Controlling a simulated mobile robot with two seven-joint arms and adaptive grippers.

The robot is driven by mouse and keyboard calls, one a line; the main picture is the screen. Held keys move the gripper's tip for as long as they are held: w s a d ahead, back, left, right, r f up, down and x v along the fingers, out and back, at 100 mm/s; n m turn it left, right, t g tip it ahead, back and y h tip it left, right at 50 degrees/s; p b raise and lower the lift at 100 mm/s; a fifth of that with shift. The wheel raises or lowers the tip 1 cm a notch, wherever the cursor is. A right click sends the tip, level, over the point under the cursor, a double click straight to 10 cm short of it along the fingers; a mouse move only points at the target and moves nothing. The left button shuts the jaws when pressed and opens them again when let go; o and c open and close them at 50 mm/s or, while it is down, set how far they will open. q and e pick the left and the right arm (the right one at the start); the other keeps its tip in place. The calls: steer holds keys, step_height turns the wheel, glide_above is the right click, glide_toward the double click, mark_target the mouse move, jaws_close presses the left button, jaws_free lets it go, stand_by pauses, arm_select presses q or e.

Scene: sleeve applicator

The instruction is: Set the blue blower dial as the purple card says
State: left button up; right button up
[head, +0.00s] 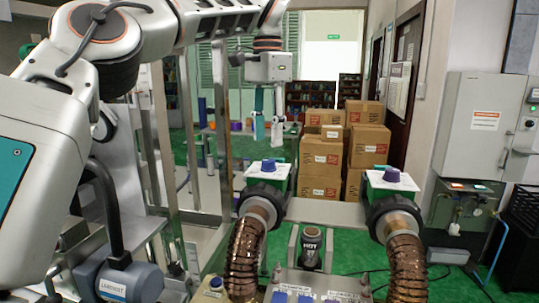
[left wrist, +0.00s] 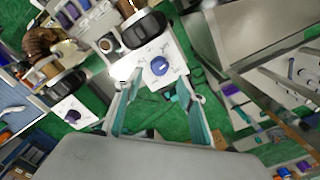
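My left gripper (head: 268,128) hangs fingers-down above the left blower (head: 264,185) in the head view. Its two fingers are apart with nothing between them; in the left wrist view the open gripper (left wrist: 160,80) points toward the blue dial. The blue dial (head: 268,165) sits on the white top of that blower and shows in the left wrist view (left wrist: 160,66). A gap remains between fingertips and dial. I cannot make out a purple card's text. My right gripper is not in view.
Copper hoses (head: 407,268) run from both blowers toward me. A dark cylinder (head: 311,246) marked HOT stands between them. Cardboard boxes (head: 323,160) are stacked behind. A grey cabinet (head: 480,130) stands at the right. Green floor shows between the blowers.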

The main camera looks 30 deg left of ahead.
mark_target(268, 160)
arm_select(q)
steer(key=shift+f, duration=3.05)
steer(key=c, duration=1.1)
